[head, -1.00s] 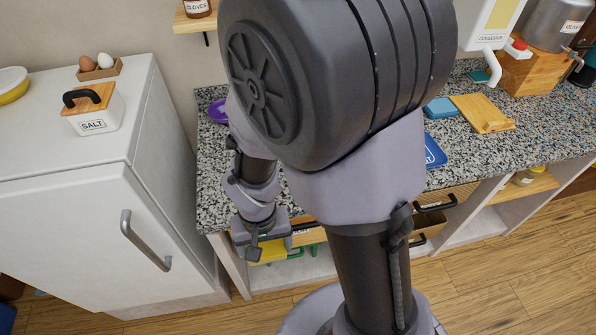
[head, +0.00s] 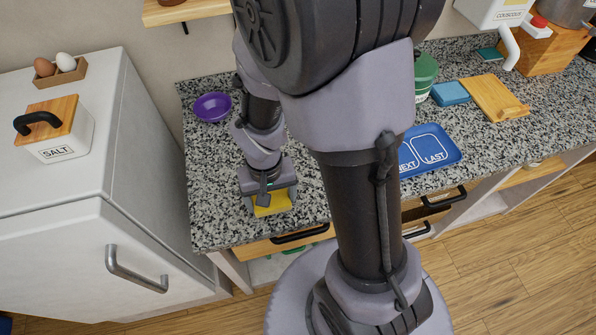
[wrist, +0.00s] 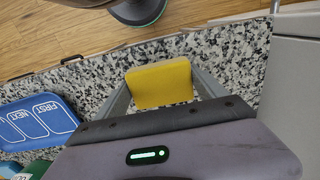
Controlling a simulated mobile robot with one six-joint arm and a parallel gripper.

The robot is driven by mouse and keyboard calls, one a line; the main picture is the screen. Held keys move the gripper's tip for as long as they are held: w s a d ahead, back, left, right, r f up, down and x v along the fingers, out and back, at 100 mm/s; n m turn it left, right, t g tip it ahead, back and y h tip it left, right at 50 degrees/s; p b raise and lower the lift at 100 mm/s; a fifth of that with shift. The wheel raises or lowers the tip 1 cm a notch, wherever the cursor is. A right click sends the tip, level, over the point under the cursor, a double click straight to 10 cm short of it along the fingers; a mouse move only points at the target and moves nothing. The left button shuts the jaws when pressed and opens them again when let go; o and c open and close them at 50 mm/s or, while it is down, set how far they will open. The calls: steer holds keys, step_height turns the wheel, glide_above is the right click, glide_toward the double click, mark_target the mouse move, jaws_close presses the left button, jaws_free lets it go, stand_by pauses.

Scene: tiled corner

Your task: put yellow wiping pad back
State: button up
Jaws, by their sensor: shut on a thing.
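The yellow wiping pad (head: 272,203) is between the fingers of my gripper (head: 270,208) over the left front part of the speckled countertop. In the wrist view the pad (wrist: 160,83) is a flat yellow block with a finger on each side, and my gripper (wrist: 163,88) is shut on it. I cannot tell whether the pad touches the counter or hangs just above it. My arm hides part of the counter's middle.
A purple bowl (head: 213,107) stands behind my gripper. A blue tray (head: 444,143) marked NEXT and LAST lies to the right; FIRST shows in the wrist view. A blue block (head: 450,93) and wooden board (head: 495,98) are farther right. A white fridge (head: 150,170) borders the left.

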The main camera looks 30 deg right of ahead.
glide_above(301, 184)
steer(key=shift+s+a+f+b, duration=0.15)
steer(key=shift+a+f+b, duration=0.15)
steer(key=shift+a+f, duration=0.2)
steer(key=f+b, duration=0.1)
steer(key=f, duration=0.1)
steer(key=d+f+b, duration=0.1)
steer(key=f, duration=0.1)
steer(key=shift+w, duration=0.2)
steer(key=shift+r, duration=0.2)
steer(key=o, duration=0.9)
steer(key=shift+f, duration=0.2)
steer(key=o, duration=0.3)
steer(key=shift+o, duration=0.3)
steer(key=shift+r, duration=0.15)
